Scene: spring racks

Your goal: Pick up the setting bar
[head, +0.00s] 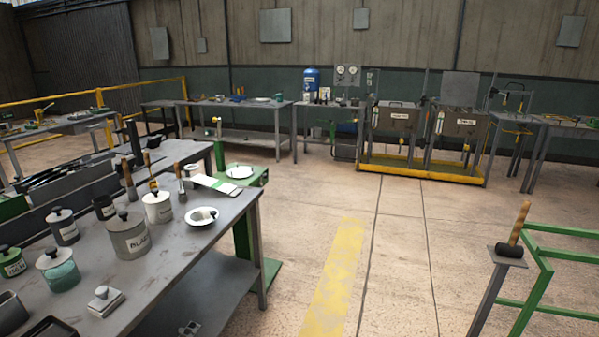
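I cannot make out a thing that is surely the setting bar. A tool with a wooden handle (519,222) and a dark head stands on a small plate on a grey post at the right; it looks like a mallet. Long dark bars or strips (65,180) lie on the bench at the left, too small to tell apart. My gripper is not in view.
A grey workbench (190,262) with labelled pots, brushes and a white bowl (201,217) fills the left front. A green frame (560,255) stands at the right. Far benches (235,103) and a yellow-based rack (420,173) line the wall. The middle floor is clear.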

